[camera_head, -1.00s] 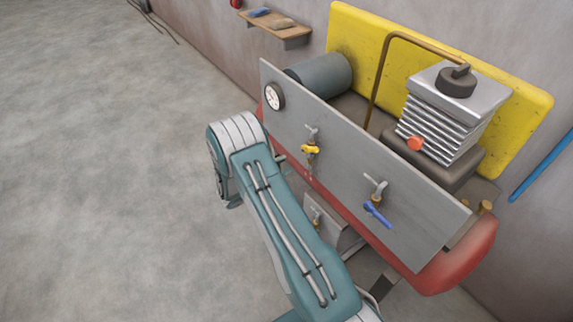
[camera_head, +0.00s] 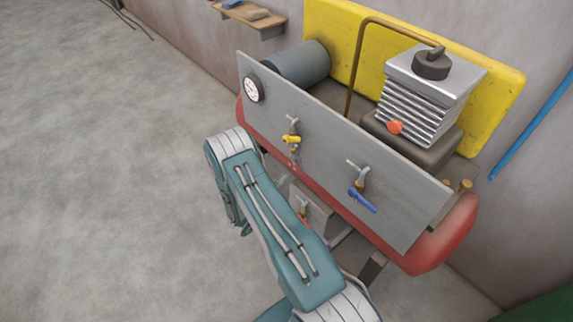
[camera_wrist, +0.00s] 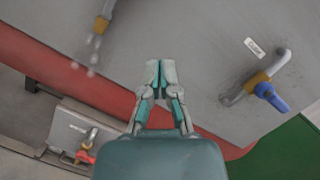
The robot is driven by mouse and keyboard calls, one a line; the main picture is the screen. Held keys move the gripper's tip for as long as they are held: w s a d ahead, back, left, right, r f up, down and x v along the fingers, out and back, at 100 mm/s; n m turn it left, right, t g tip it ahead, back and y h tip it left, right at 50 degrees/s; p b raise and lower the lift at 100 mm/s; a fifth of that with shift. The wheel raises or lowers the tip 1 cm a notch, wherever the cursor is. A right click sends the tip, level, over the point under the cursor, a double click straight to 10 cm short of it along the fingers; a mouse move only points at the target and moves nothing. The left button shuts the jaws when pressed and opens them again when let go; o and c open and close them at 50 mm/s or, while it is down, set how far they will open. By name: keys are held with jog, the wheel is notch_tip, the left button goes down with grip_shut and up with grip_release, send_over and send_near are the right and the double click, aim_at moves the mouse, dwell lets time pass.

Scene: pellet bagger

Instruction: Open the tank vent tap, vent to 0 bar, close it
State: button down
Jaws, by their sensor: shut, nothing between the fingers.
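A yellow-handled tap (camera_head: 291,139) sits on the grey panel (camera_head: 330,165); pale puffs show below its outlet, and in the wrist view its lower pipe (camera_wrist: 104,15) is at top left. A blue-handled tap (camera_head: 361,200) is further right, also in the wrist view (camera_wrist: 268,95) beside a small label. A red-handled tap (camera_wrist: 85,152) is on a grey box below the red tank (camera_wrist: 100,88). I cannot tell which tap is the tank vent. The round gauge (camera_head: 254,88) is too small to read. My gripper (camera_wrist: 160,75) is shut and empty, between these taps, touching none visibly.
A finned grey compressor block (camera_head: 422,100) and a dark cylinder (camera_head: 303,62) stand behind the panel, before a yellow board (camera_head: 345,40). A wall shelf (camera_head: 255,20) is at the back. The floor at left is clear. A green surface (camera_wrist: 290,150) is at lower right.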

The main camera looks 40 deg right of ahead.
aim_at(292, 139)
jog(key=w+d+r, duration=0.4)
jog(key=d+r, duration=0.1)
jog(key=d, duration=0.3)
jog(key=shift+w, duration=0.15)
